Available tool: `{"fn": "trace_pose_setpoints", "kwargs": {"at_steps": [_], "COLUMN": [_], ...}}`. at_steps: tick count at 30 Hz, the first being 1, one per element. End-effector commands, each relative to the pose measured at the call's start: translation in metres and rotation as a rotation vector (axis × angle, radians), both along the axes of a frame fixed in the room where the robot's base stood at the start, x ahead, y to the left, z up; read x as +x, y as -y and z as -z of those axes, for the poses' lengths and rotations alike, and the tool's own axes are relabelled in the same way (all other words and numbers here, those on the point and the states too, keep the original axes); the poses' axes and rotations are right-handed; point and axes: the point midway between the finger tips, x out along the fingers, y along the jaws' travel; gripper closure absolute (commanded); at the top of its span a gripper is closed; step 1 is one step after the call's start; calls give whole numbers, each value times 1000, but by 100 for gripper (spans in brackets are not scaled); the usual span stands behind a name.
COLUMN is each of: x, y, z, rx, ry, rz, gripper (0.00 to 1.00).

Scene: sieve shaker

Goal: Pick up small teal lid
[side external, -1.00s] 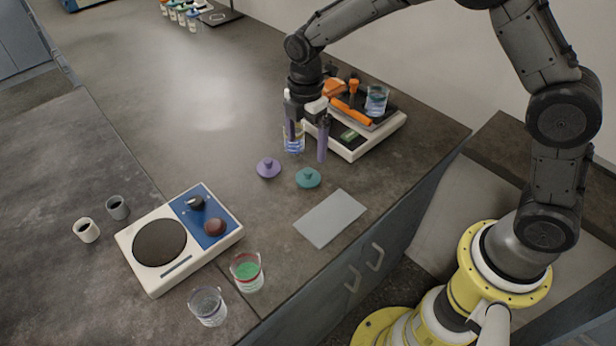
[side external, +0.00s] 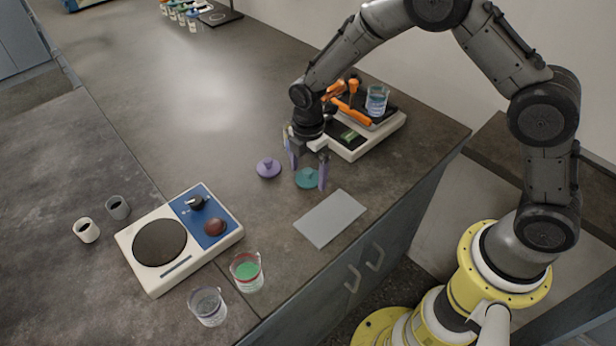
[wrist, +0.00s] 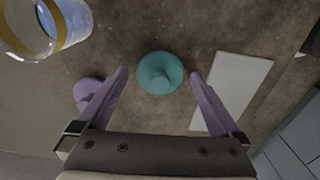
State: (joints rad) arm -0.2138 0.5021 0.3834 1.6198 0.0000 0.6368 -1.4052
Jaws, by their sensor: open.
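The small teal lid (side external: 307,179) is a round disc with a raised knob, lying on the dark bench top. In the wrist view the teal lid (wrist: 160,73) sits just beyond and between the fingertips. My gripper (side external: 308,177) is open, its two purple fingers pointing down close over the lid, one on either side. In the wrist view my gripper (wrist: 159,74) shows a clear gap on both sides of the lid. Nothing is held.
A purple lid (side external: 268,168) lies to the left, near one finger. A grey flat plate (side external: 330,218) lies in front. A white shaker device with orange parts (side external: 372,142) stands behind. A glass container (wrist: 45,28) is at the upper left of the wrist view.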

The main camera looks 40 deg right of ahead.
Motion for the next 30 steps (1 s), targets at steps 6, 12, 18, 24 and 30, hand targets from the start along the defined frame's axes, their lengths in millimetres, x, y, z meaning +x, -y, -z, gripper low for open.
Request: {"fn": "trace_pose_setpoints", "kwargs": {"at_steps": [6,12,18,24,30], "x": [0,0,0,1,1], "y": [0,0,0,0,0], "z": [0,-1,-1,-4,-21], "rx": [0,0,0,0,1], "ry": [0,0,1,2,5], "rz": [0,0,0,0,0], "gripper": [29,65,78,78,78]}}
